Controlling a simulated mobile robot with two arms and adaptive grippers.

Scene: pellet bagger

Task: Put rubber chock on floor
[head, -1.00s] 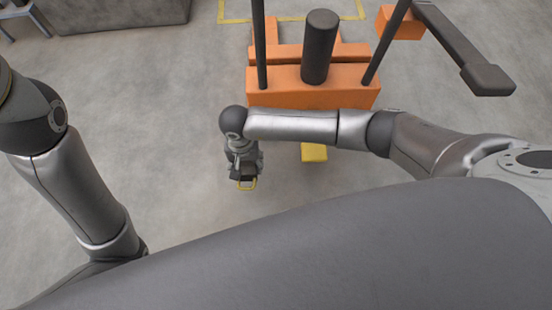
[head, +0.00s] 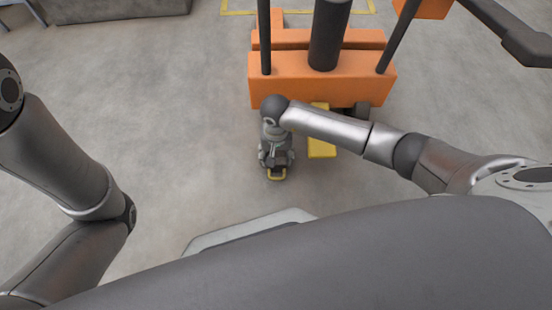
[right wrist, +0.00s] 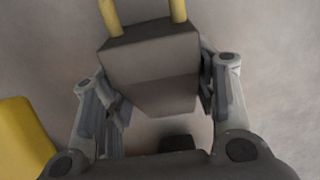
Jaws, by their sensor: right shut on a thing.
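The rubber chock (right wrist: 152,68) is a dark wedge-like block with a yellow handle. In the right wrist view it sits between the two fingers of my right gripper (right wrist: 158,98), which is shut on its sides. I cannot tell whether the chock touches the floor. My left arm shows at the left, but its gripper is out of view.
An orange wheeled machine (head: 310,82) with dark posts stands just beyond my right gripper. A yellow block (head: 321,147) lies right of the gripper, in front of the machine. A grey bin (head: 115,8) is far left. Floor left of the gripper is clear.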

